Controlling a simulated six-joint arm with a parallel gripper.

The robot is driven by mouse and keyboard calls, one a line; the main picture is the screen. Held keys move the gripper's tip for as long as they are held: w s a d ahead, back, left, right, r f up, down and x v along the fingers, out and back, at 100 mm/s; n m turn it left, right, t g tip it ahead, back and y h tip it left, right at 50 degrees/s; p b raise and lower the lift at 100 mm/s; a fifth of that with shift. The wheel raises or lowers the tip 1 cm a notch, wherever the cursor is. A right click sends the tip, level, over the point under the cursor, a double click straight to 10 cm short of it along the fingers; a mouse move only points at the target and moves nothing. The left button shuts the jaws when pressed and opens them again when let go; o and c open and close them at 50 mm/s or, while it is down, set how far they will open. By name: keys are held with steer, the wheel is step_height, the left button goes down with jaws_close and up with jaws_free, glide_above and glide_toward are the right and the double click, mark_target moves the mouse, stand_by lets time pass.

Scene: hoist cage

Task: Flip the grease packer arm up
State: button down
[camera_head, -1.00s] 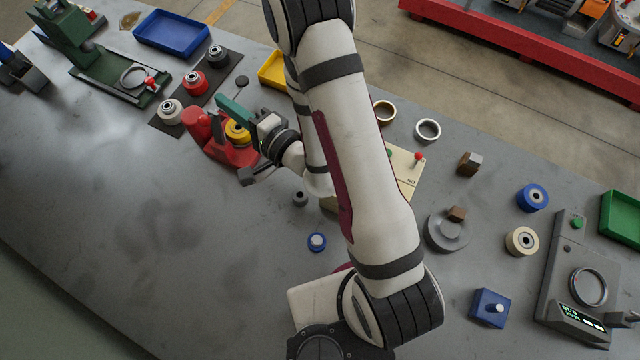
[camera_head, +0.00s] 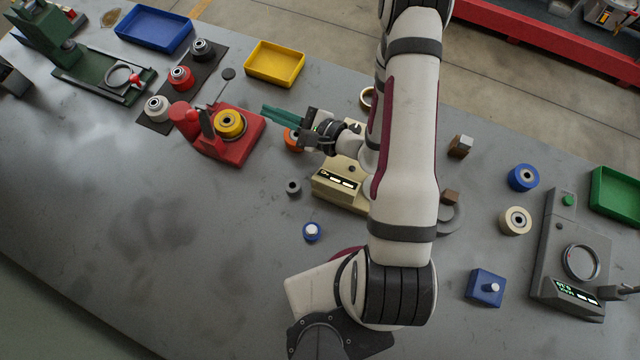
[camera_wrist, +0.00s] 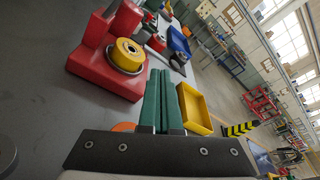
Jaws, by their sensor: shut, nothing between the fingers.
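The red grease packer (camera_head: 235,148) stands on the bench, left of centre, with a yellow ring-shaped part (camera_head: 229,123) on its base and a red cylinder (camera_head: 183,114) at its left. In the wrist view the packer (camera_wrist: 85,75) is left of the fingers (camera_wrist: 159,72).
A yellow tray (camera_head: 275,82) is behind my gripper. An orange ring (camera_head: 293,139) and a beige device with a display (camera_head: 330,190) are near my wrist. Several bearings stand on a dark mat (camera_head: 205,78) behind the packer. The bench's front left is clear.

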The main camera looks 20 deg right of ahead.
steer(key=shift+v, duration=0.9)
steer(key=s+a+r+n+g+y, duration=0.4)
steer(key=s+a+r+n+g, duration=0.75)
steer(key=s+r+g, duration=0.2)
steer(key=s+d+n+g+h, duration=0.2)
steer(key=s+d+n+h, duration=0.15)
steer(key=s+h, duration=0.4)
steer(key=s+d+n+t+h, duration=0.1)
steer(key=s+d+t+h, duration=0.1)
steer(key=d, duration=0.5)
steer(key=shift+s+r+t+h, duration=0.35)
steer(key=shift+r+t+h, duration=0.1)
steer(key=shift+h, duration=0.8)
steer(key=shift+d, duration=0.1)
